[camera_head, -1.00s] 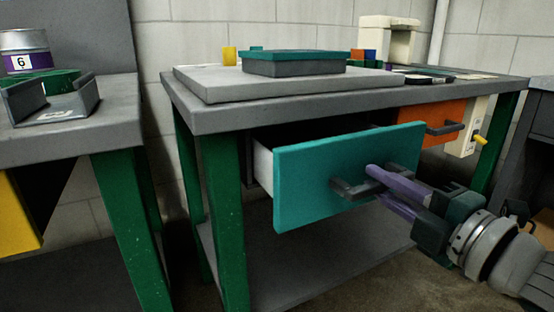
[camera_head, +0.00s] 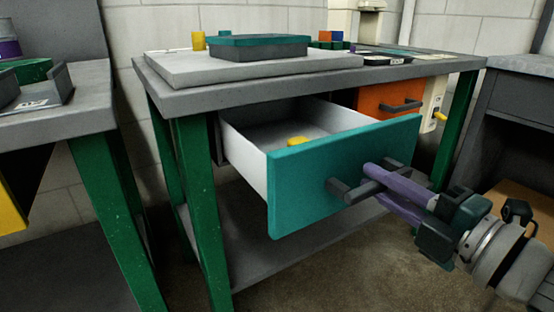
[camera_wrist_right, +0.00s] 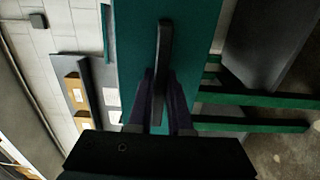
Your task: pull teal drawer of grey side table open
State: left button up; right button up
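The teal drawer (camera_head: 300,180) of the grey side table (camera_head: 215,97) stands well out, with its white side wall and grey floor showing. A small yellow thing (camera_head: 298,141) lies inside it. My right gripper (camera_head: 372,180) is at the dark bar handle (camera_head: 350,192) on the drawer front. In the right wrist view the handle (camera_wrist_right: 161,60) runs between the two purple fingers (camera_wrist_right: 161,95), which are closed around it. The teal front (camera_wrist_right: 190,50) fills the middle of that view. My left gripper does not show.
An orange drawer (camera_head: 388,100) with a dark handle sits shut beside the teal one. A teal-lidded grey box (camera_head: 258,47) stands on a slab on the tabletop. Another green-legged table (camera_head: 90,105) is at left. Floor (camera_head: 350,265) in front is clear.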

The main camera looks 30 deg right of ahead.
jog(key=o, duration=0.5)
jog(key=shift+c, duration=0.2)
jog(key=s+p, duration=0.1)
jog(key=s, duration=0.9)
jog(key=shift+d, duration=0.4)
jog(key=shift+w+r+p, duration=0.1)
jog(key=shift+p, duration=0.2)
